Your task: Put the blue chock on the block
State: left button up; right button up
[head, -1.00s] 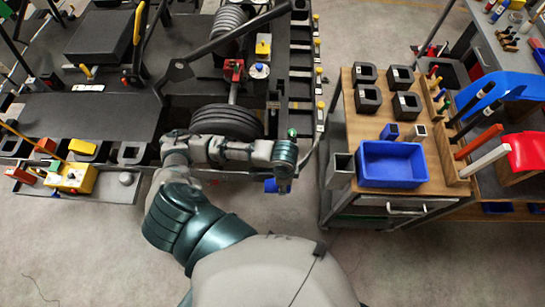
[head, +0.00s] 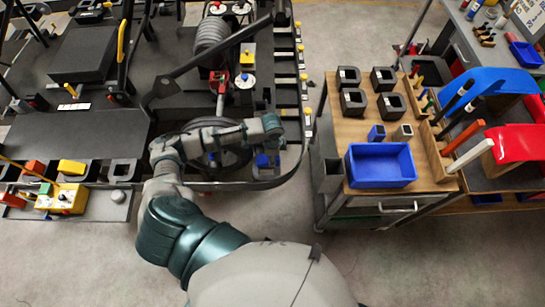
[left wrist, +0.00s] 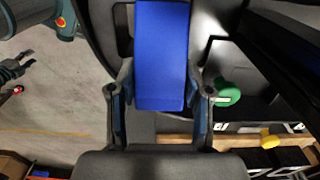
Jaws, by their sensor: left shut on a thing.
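The blue chock (left wrist: 162,60) is a smooth blue block between the fingers of my left gripper (left wrist: 160,115) in the left wrist view. In the head view my left gripper (head: 264,147) is over the kart's near edge by the wheel, with the chock (head: 263,161) showing small below it. Several dark blocks with openings (head: 354,101) stand on the wooden cart top to the right; I cannot tell which block is meant. A dark claw-like part (left wrist: 20,70), seemingly my right gripper, shows small at the left wrist view's left edge.
The wooden cart (head: 330,130) carries an open blue bin (head: 380,181), a small blue piece (head: 377,133) and a grey tube (head: 403,132). The black kart wheel (head: 228,160) is beside my left arm. Floor shows between kart and cart.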

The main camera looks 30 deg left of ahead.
pick_arm(q)
jog(key=shift+f, duration=0.55)
jog(key=shift+d, duration=0.25)
jog(key=o, duration=1.2)
jog(key=shift+d, duration=0.15)
jog(key=shift+o, duration=0.6)
jog(key=shift+d, duration=0.1)
jog(key=shift+r, duration=0.1)
notch_tip(320, 180, up, 11)
jog(key=shift+r+b, duration=0.1)
jog(key=shift+b, duration=0.2)
jog(key=shift+r, duration=0.4)
pick_arm(e)
jog(key=shift+d+f, duration=0.2)
jog(key=shift+f, duration=0.1)
